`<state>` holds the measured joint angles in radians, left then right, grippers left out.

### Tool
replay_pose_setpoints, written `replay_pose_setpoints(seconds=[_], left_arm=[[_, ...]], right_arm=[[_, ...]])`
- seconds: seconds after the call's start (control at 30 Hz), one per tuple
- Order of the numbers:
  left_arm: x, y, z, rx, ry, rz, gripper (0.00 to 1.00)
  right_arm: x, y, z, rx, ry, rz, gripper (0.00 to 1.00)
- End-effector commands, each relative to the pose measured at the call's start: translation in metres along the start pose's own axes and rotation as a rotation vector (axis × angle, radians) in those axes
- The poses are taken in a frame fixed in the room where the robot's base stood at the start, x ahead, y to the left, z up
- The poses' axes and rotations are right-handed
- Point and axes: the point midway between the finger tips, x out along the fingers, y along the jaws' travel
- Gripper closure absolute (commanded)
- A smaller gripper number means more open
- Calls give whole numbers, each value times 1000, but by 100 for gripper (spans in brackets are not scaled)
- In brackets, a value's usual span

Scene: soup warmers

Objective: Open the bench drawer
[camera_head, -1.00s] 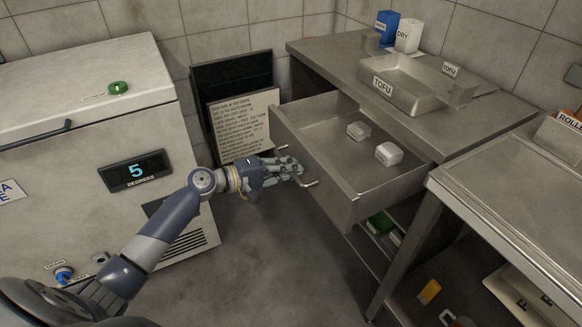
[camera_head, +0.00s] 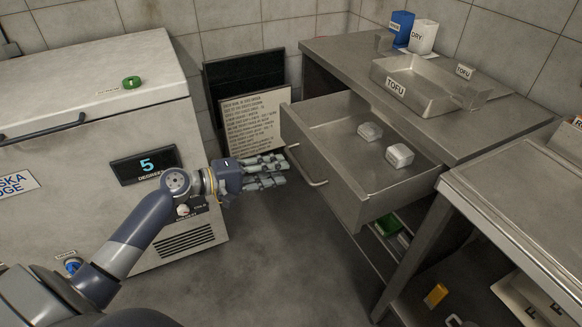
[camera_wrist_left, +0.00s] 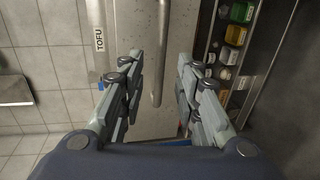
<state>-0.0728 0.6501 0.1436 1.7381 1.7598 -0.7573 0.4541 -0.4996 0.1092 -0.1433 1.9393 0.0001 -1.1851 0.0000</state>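The bench drawer (camera_head: 349,205) is pulled well out of the steel bench (camera_head: 440,112), and its inside shows. Two small whitish packs, one (camera_head: 370,131) farther back and one (camera_head: 399,155) nearer, lie in it. The drawer's bar handle (camera_head: 309,170) is on its front face; it also shows in the left wrist view (camera_wrist_left: 161,55). My left gripper (camera_head: 284,171) is open, just left of the handle and apart from it. My right gripper is not in view.
A chest freezer (camera_head: 90,130) with a "5 degrees" display stands left. Dark boards and a text panel (camera_head: 255,123) lean on the wall behind. A tray marked TOFU (camera_head: 395,88) sits on the bench. Another steel table (camera_head: 520,200) is at right. Floor between is clear.

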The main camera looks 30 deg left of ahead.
Motion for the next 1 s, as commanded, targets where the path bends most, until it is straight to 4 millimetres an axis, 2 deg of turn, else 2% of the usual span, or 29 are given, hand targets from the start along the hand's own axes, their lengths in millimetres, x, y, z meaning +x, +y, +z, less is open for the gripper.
replay_pose_setpoints(seconds=[0.13, 0.33, 0.9, 1.0], left_arm=[[-24, -1, 0, 0, 1, -3, 69], [-41, 0, 0, 0, 0, -1, 69], [-43, 0, 0, 0, 0, 0, 69], [-41, -8, 4, 10, -4, -17, 69]], right_arm=[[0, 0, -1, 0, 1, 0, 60], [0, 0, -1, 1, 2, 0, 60], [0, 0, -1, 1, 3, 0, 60], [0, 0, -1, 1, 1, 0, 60]])
